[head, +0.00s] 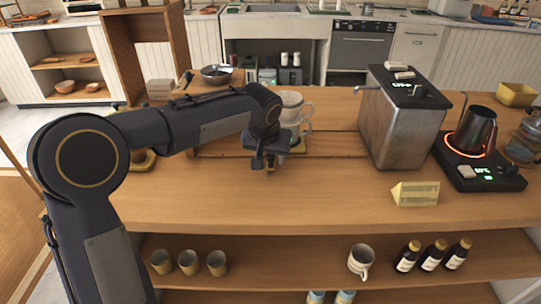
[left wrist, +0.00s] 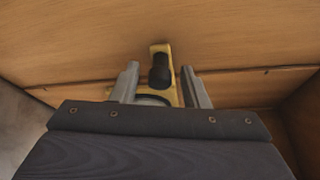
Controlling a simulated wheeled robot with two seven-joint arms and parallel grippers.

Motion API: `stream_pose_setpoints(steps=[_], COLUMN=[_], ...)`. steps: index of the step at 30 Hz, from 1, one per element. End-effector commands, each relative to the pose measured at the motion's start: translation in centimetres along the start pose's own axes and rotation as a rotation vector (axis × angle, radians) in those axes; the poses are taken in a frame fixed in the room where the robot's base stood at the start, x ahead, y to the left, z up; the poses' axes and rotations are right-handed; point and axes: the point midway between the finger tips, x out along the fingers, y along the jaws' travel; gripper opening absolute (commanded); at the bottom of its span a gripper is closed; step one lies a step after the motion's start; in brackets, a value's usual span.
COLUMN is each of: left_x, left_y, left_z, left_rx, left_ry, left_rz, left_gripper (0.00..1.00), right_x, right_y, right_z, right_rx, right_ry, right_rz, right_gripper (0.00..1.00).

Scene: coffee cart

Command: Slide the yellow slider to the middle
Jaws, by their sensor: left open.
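A yellow piece with a black knob (left wrist: 160,70) shows between the two fingers of my left gripper (left wrist: 164,84) in the left wrist view; this looks like the yellow slider. Its lower part is hidden behind the gripper body. In the head view my left gripper (head: 263,163) points down at the wooden counter, left of the centre, and largely covers the slider. My right gripper is not in view.
A white cup (head: 294,106) stands behind the gripper. A metal machine (head: 396,128) and a dark jug on a glowing heater (head: 476,175) stand to the right. The counter's front (head: 310,205) is clear.

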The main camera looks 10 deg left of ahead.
Motion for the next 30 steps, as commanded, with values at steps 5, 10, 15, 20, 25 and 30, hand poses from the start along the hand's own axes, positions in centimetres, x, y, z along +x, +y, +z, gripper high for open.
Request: stream_pose_setpoints(steps=[5,10,15,20,25,30], left_x=[-0.9,-3.8,-6.4,-7.7,-7.8,-7.9], left_y=[0.0,0.0,0.0,0.0,0.0,-0.1], left_z=[-0.1,-0.1,-0.1,0.0,0.0,0.1], left_rx=[0.000,0.000,-0.001,0.000,0.000,0.000], left_ry=[0.002,0.005,0.003,0.002,0.000,0.000], left_rz=[0.000,0.000,0.000,0.000,0.000,0.001], left_gripper=[0.41,0.41,0.41,0.41,0.41,0.41], right_x=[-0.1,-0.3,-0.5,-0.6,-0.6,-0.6], right_y=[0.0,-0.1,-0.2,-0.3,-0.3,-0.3], right_z=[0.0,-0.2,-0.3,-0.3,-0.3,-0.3], right_rx=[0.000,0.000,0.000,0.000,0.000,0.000], right_ry=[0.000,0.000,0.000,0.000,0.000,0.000], right_rz=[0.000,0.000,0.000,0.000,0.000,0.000], right_gripper=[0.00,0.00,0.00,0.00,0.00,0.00])
